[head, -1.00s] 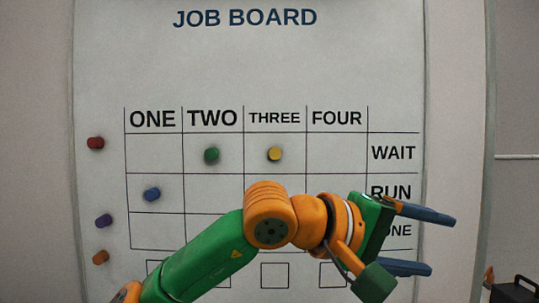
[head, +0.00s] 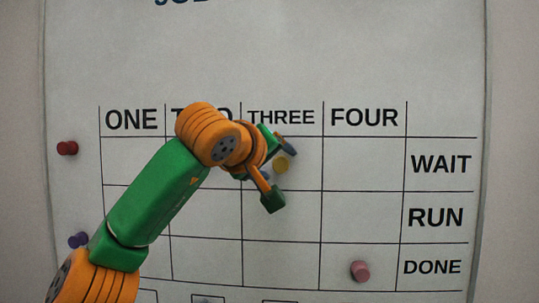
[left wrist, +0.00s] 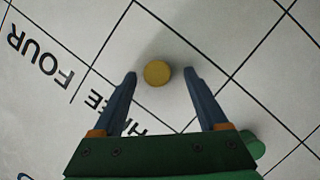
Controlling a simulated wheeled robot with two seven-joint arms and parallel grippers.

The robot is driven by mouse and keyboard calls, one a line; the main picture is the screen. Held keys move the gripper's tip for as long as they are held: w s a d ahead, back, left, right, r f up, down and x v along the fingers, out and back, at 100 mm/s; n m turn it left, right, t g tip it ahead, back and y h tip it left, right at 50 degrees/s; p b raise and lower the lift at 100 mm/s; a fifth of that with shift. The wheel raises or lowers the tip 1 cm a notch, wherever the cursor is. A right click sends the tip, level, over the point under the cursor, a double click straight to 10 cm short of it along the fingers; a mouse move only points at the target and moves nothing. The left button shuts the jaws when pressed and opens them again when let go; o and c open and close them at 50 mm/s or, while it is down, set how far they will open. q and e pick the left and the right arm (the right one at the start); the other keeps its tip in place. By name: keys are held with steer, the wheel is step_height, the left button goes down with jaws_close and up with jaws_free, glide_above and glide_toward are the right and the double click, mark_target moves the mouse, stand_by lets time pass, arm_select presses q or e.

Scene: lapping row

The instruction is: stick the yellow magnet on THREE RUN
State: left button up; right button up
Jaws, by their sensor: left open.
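The yellow magnet (head: 281,164) is on the job board in the THREE column, WAIT row. My left gripper (head: 273,161) is at it, with its blue fingers open. In the left wrist view the yellow magnet (left wrist: 157,73) sits between the two fingertips, with visible gaps on both sides. The THREE RUN cell (head: 281,214) lies just below the WAIT cell and looks empty. My right gripper is not in view.
A pink magnet (head: 360,271) is in FOUR DONE. A red magnet (head: 67,148) and a purple magnet (head: 78,240) are left of the grid. My left arm covers much of columns ONE and TWO. The FOUR RUN cell is clear.

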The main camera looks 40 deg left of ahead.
mark_target(282, 168)
arm_select(q)
steer(key=shift+w+f, duration=0.1)
steer(key=shift+w, duration=0.15)
steer(key=shift+s, duration=0.15)
steer(key=shift+s+d, duration=0.1)
steer(key=shift+d, duration=0.05)
steer(key=shift+c, duration=1.1)
jaws_close()
steer(key=shift+s+d+b, duration=0.15)
steer(key=shift+s+b, duration=0.1)
steer(key=shift+b, duration=0.05)
steer(key=shift+s+d+b, duration=0.2)
steer(key=shift+s+d, duration=0.1)
steer(key=shift+s, duration=0.2)
steer(key=shift+s+d+b, duration=0.2)
steer(key=shift+s+d, duration=0.1)
steer(key=shift+s, duration=0.2)
